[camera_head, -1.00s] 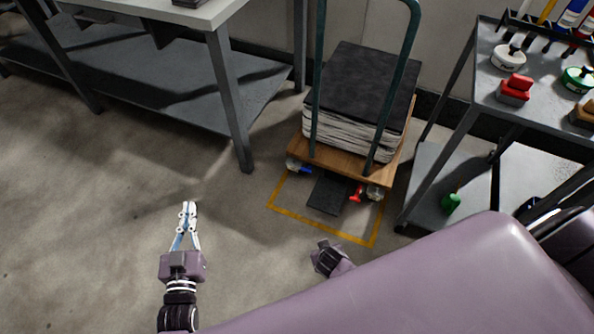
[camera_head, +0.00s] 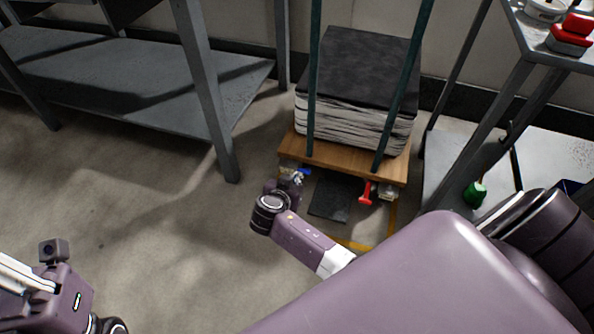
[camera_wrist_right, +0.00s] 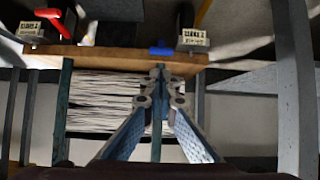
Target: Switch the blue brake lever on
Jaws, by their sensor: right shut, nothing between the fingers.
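The blue brake lever (camera_head: 304,171) is at the lower left edge of the trolley's wooden deck (camera_head: 345,160), small and partly covered by my right gripper (camera_head: 297,179). In the right wrist view the blue lever (camera_wrist_right: 161,51) lies along the deck's edge (camera_wrist_right: 115,56), just past the fingertips. My right gripper (camera_wrist_right: 161,84) is shut and empty, pointing at the lever. I cannot tell whether it touches it. A red lever (camera_head: 367,192) hangs at the deck's right side. My left arm shows at the lower left, with no fingertips visible.
Stacked sheets with a dark top (camera_head: 360,70) load the trolley, and its green handle posts (camera_head: 313,90) rise in front. A grey bench (camera_head: 215,120) stands left, a tool cart (camera_head: 490,110) right. Floor at left is clear.

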